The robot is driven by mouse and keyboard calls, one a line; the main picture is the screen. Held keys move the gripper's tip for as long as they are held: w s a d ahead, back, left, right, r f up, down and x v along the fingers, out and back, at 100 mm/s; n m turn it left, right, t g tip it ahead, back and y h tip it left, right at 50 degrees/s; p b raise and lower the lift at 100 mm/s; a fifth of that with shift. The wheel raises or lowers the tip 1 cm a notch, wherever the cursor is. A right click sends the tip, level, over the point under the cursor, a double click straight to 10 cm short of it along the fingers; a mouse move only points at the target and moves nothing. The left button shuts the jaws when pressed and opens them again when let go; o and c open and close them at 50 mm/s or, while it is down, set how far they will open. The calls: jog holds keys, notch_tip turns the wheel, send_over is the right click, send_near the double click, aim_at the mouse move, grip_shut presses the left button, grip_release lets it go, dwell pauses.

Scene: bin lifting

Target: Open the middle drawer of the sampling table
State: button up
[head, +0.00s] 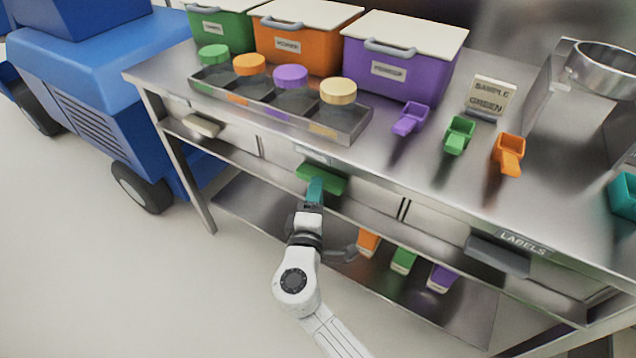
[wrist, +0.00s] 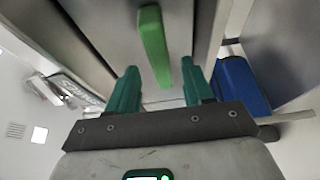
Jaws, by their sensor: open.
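The sampling table (head: 420,187) is steel, with a row of drawers under its top. The middle drawer has a green handle (head: 321,178), and its front looks closed. The green handle also shows in the wrist view (wrist: 154,46), ahead of the fingers and roughly between them. My gripper (head: 315,188) has teal fingertips and is just in front of the handle in the head view. In the wrist view my gripper (wrist: 163,88) is open, with nothing between its fingers. The head view does not show whether a fingertip touches the handle.
The left drawer has a beige handle (head: 201,125) and the right drawer a dark grey handle (head: 498,256). Colored scoops (head: 404,261) sit on the lower shelf. A compartment tray (head: 347,125) stands on top. A blue vehicle (head: 90,75) is at left; the floor in front is clear.

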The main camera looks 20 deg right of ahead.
jog(key=shift+x, duration=1.85)
jog(key=shift+c, duration=0.3)
grip_shut()
